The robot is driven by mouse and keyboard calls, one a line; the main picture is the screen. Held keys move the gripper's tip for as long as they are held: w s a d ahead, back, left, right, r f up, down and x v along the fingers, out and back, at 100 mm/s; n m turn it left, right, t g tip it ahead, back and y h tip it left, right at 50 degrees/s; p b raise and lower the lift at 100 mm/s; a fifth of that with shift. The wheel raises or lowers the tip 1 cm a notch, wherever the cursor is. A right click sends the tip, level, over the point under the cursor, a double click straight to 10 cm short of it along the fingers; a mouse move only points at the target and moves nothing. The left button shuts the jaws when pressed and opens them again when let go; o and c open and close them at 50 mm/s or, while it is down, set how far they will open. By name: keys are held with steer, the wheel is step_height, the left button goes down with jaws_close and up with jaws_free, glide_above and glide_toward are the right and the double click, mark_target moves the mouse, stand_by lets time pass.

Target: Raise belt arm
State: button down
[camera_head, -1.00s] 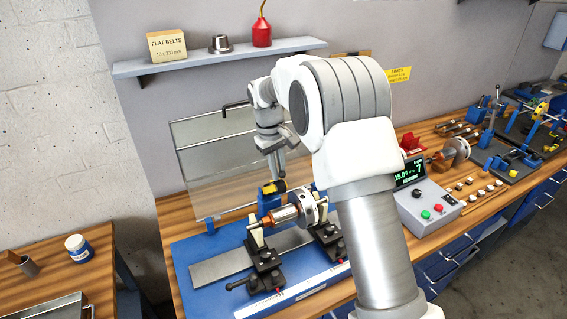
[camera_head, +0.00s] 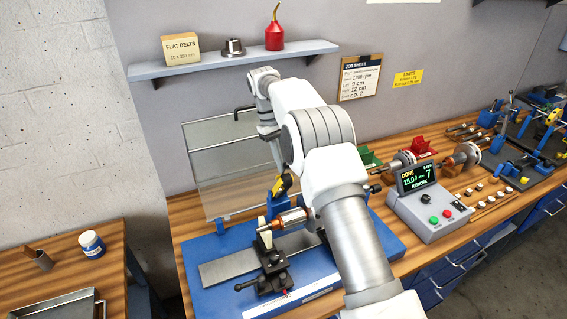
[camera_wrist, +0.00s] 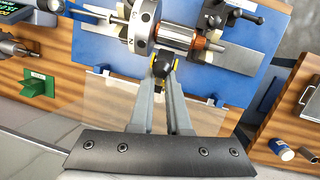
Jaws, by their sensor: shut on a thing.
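The belt arm's yellow-and-black end (camera_head: 282,187) stands tilted above the blue bracket behind the rotor in the head view. In the wrist view its dark knob with yellow edges (camera_wrist: 162,66) sits between my fingertips. My gripper (camera_wrist: 160,76) is shut on it; in the head view my gripper (camera_head: 279,170) reaches down to it from above. The rotor (camera_head: 292,217), with a copper-coloured section, rests on the black supports, partly hidden by my arm. Its silver disc and shaft show in the wrist view (camera_wrist: 145,28). The belt itself cannot be made out.
A clear guard panel (camera_head: 220,165) stands behind the blue base plate (camera_head: 215,285). The control box (camera_head: 430,205) at right reads DONE and REWORK. A shelf (camera_head: 235,58) is above. A second bench (camera_head: 65,265) is at left.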

steer(key=shift+w+d+r, duration=0.1)
steer(key=shift+r, duration=0.1)
stand_by(0.3)
steer(key=c, duration=1)
jaws_free()
steer(key=shift+o, duration=0.6)
steer(key=shift+f, duration=0.1)
step_height(320, 180, up, 4)
steer(key=shift+r+b, duration=0.2)
steer(key=shift+b, duration=0.15)
steer(key=s+d+r+b, duration=0.3)
steer(key=d+r, duration=0.3)
steer(key=d, duration=0.5)
steer(key=shift+s+r, duration=0.3)
steer(key=shift+s, duration=0.25)
